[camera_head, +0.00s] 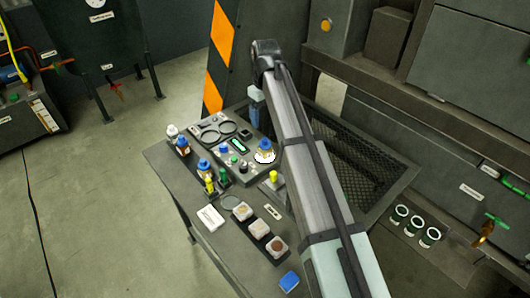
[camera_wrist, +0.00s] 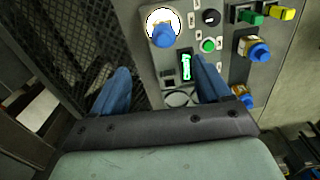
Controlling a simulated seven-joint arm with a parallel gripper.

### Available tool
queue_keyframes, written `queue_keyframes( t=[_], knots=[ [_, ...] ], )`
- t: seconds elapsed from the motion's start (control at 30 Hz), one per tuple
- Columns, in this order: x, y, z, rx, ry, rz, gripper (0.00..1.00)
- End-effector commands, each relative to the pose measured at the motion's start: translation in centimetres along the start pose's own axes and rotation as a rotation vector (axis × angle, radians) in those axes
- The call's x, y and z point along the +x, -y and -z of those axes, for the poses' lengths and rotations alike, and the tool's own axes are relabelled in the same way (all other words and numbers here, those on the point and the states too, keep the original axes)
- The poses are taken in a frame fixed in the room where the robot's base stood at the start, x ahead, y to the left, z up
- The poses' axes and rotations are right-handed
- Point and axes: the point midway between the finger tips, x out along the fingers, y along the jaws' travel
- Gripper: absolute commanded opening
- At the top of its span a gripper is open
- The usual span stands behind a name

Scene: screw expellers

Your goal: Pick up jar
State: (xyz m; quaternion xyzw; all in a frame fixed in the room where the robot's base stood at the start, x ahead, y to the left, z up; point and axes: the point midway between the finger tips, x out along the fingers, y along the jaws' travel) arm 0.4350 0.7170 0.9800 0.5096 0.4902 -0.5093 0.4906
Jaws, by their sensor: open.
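Several small amber jars with blue caps are in view. One jar (camera_head: 265,146) stands on a round white disc (camera_head: 264,157) on the grey control panel. In the wrist view this jar (camera_wrist: 165,36) shows above and beyond my fingertips, apart from them. Other jars (camera_head: 183,146) (camera_head: 205,167) stand at the panel's left side; two also show at the right in the wrist view (camera_wrist: 254,49) (camera_wrist: 242,95). My gripper (camera_wrist: 164,76) is open and empty, with its blue fingers spread. In the head view my gripper (camera_head: 255,112) is over the panel's back right corner, partly hidden by my arm.
The panel (camera_head: 234,133) carries gauges, buttons and a small green display. Yellow and green items (camera_head: 209,185) stand along its front left. A black mesh basket (camera_head: 365,165) adjoins it at right. Several blocks (camera_head: 243,211) and a white box (camera_head: 211,218) lie nearer on the table.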

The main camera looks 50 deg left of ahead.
Motion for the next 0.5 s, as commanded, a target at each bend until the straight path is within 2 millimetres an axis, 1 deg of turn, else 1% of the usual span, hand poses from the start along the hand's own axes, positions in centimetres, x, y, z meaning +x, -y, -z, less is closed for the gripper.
queue_keyframes(
  t=[0.17,0.3,0.4,0.5],
  knots=[
    [2.5,0.1,-0.1,-0.002,0.004,0.001,0.77],
    [5.0,0.1,-0.2,-0.001,0.003,0.001,0.77],
    [6.5,0.1,-0.1,-0.001,0.002,0.001,0.77],
    [7.5,0.1,-0.1,0.000,0.002,0.001,0.77]
  ],
)
